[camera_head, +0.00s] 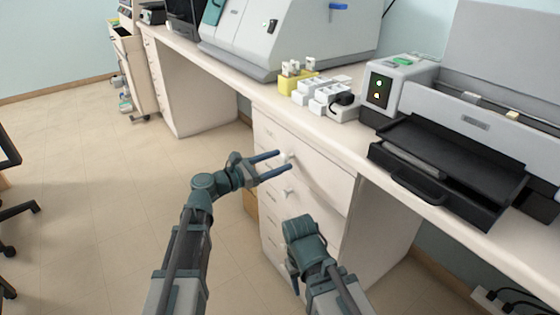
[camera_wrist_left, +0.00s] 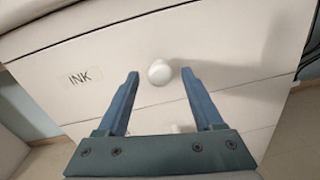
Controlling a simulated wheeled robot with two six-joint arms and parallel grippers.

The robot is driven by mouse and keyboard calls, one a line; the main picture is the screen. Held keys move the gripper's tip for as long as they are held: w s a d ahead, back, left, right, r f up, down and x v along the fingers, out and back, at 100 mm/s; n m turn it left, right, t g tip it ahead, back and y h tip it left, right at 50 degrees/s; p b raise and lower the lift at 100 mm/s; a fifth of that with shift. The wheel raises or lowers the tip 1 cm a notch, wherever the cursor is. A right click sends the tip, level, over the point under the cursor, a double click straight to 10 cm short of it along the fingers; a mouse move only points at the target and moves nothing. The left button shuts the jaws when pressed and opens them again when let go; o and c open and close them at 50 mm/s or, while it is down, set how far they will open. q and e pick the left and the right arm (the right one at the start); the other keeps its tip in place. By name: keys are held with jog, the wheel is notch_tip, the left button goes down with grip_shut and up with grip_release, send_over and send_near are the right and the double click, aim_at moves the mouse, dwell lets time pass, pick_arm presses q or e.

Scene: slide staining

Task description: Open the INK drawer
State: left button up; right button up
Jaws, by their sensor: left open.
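The INK drawer (camera_wrist_left: 115,68) is a pale front with a black "INK" label (camera_wrist_left: 86,77) and a round white knob (camera_wrist_left: 160,72). It looks closed. In the head view it is the top drawer front (camera_head: 325,178) of the bench cabinet. My left gripper (camera_head: 284,161) is open with its blue fingers pointing at this knob. In the left wrist view the knob shows between and slightly beyond the two fingertips, with a gap on each side. I cannot tell whether it is touched. My right gripper (camera_head: 292,277) hangs lower before the cabinet, mostly hidden by its wrist.
More drawers with white knobs (camera_head: 286,193) lie below. On the bench (camera_head: 345,142) stand a yellow rack (camera_head: 292,84), white containers (camera_head: 318,96), a box with lights (camera_head: 385,92) and a machine with a black tray (camera_head: 440,170). Floor at left (camera_head: 90,200) is mostly clear.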

pick_arm(q)
jog(key=shift+w+d, duration=0.25)
jog(key=shift+d, duration=0.2)
grip_shut()
dwell(1.2)
